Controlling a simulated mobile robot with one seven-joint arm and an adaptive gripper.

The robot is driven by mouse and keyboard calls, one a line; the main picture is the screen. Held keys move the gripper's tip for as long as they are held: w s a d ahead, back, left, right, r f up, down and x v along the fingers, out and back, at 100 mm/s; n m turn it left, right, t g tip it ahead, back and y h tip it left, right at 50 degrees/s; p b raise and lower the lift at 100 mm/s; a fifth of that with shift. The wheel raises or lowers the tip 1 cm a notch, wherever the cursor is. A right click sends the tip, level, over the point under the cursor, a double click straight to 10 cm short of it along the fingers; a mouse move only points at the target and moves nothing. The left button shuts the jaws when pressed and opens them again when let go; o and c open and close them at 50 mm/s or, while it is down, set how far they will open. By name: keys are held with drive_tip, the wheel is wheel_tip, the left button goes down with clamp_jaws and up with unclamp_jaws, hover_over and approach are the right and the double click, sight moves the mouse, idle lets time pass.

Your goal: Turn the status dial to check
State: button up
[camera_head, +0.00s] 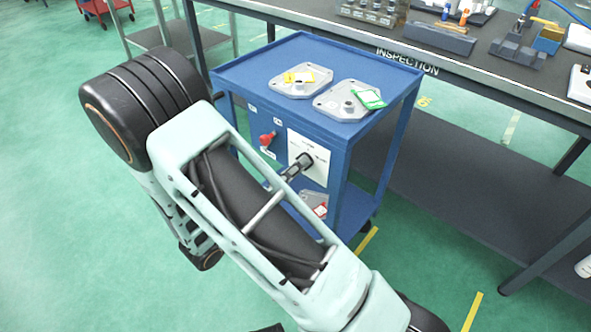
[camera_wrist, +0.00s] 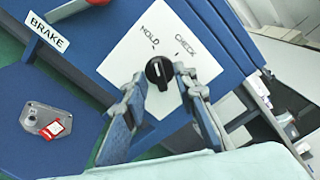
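The status dial (camera_wrist: 159,72) is a round black knob with a pale mark, on a white plate lettered HOLD and CHECK in the wrist view. I cannot tell surely which word the mark points at. In the head view the dial (camera_head: 302,161) sticks out from the front of the blue cart (camera_head: 235,75). My gripper (camera_wrist: 160,78) is open in the wrist view, with one finger to each side of the dial in the picture. I see no clear contact with it.
A red brake handle (camera_head: 267,138) is left of the dial. Castings with yellow (camera_head: 299,77) and green (camera_head: 369,98) tags lie on the cart top. A red-tagged casting (camera_wrist: 47,120) is lower down. The inspection bench (camera_head: 480,85) stands behind and right.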

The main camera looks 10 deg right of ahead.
drive_tip(key=shift+c, duration=0.6)
clamp_jaws()
drive_tip(key=shift+m, duration=0.3)
drive_tip(key=m+p, duration=0.1)
drive_tip(key=m, duration=1)
drive_tip(key=shift+a, duration=0.1)
drive_tip(key=shift+o, duration=0.6)
unclamp_jaws()
